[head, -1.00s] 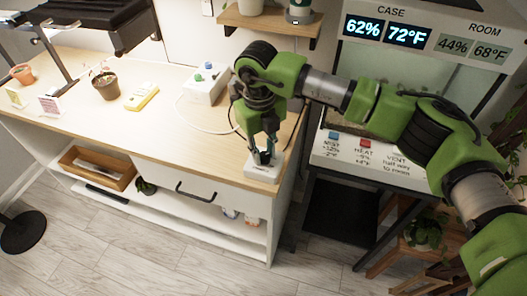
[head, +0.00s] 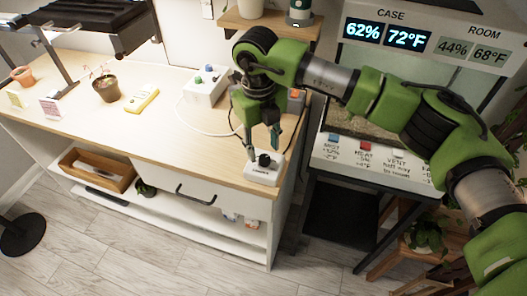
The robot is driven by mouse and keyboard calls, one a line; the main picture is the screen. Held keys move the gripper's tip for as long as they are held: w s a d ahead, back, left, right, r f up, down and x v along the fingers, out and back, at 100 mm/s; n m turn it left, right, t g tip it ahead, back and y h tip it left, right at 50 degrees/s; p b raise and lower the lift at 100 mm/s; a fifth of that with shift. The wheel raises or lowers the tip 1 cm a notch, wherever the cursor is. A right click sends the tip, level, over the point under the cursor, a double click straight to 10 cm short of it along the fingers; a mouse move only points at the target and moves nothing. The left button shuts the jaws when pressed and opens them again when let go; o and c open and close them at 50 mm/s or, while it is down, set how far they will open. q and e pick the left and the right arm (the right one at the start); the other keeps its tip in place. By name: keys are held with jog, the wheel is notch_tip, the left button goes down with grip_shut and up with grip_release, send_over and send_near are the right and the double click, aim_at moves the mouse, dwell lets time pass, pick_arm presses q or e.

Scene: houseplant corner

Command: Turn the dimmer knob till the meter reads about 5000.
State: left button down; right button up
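The dimmer is a small white box (head: 261,174) with dark lettering at the front right corner of the bench. Its black knob (head: 264,159) stands on top and is in plain view. My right gripper (head: 262,147) points down just above and behind the knob. Its two fingers are spread apart with nothing between them. A yellow handheld device (head: 142,99), which looks like the meter, lies on the bench left of centre. Its reading is too small to make out. My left gripper is not in view.
A white box with coloured knobs (head: 205,86) stands behind the dimmer, with a white cable on the bench. A potted seedling (head: 105,89) stands under the dark lamp (head: 98,17). A glass case with displays (head: 387,34) is at the right. The bench's front middle is clear.

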aim_at(261, 158)
notch_tip(261, 158, up, 9)
jog(key=shift+s+a, duration=0.15)
jog(key=shift+a, duration=0.1)
jog(key=shift+f, duration=0.1)
